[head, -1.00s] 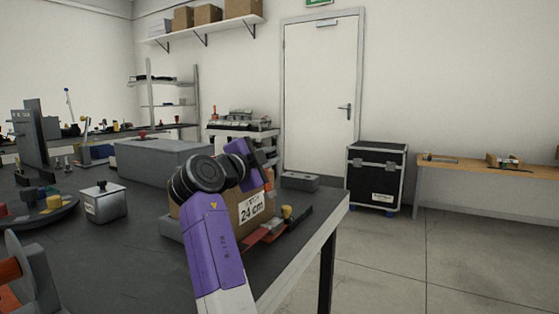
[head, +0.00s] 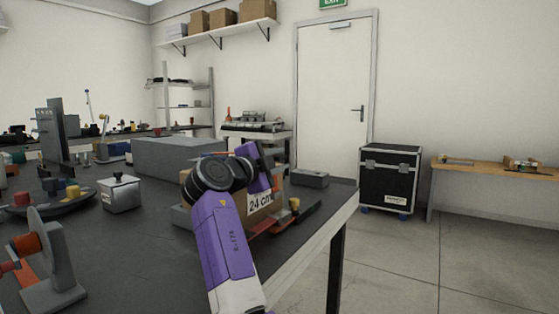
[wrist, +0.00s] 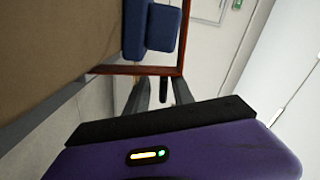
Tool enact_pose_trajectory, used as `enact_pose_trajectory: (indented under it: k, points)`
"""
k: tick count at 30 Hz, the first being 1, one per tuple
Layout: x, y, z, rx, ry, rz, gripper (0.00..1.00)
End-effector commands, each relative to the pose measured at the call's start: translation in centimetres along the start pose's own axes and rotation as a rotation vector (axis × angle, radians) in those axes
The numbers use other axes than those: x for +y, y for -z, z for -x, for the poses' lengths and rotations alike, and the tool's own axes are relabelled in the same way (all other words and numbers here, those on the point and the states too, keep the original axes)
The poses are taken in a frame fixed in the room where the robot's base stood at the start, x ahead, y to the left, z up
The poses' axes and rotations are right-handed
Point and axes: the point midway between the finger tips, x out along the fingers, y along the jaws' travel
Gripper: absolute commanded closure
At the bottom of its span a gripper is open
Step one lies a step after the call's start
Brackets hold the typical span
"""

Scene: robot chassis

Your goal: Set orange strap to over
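A brown cardboard box (head: 259,206) with a "24 cm" label stands near the table's right edge, partly hidden behind my arm. A red-orange strip (head: 267,228), which may be the orange strap, lies low along the box's right side, near a yellow knob (head: 294,203). My gripper (wrist: 163,88) is over the box's far side in the head view, its fingers hidden there. In the wrist view the fingers look apart, with nothing clearly held. A brown surface, probably the box, fills the upper left there. A reddish-brown band (wrist: 145,70) crosses just beyond the fingers, beside blue blocks (wrist: 148,28).
A grey reel stand (head: 50,262) with orange parts is at the table's left front. A small light box (head: 121,194), a long grey case (head: 180,155) and a grey block (head: 310,179) also stand on the table. Floor is open right of the table, before a black case (head: 390,180).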

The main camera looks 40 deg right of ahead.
Motion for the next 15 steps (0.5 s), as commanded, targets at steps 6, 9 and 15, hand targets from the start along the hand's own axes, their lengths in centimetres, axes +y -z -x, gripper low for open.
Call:
enact_pose_trajectory:
  k: [6, 9, 15]
  points:
    - [-0.1, 0.1, 0.1, 0.001, 0.001, -0.001, 0.69]
    - [-0.2, 0.1, 0.9, 0.001, 0.003, -0.001, 0.69]
    - [-0.3, 0.0, 4.0, -0.001, 0.003, -0.001, 0.69]
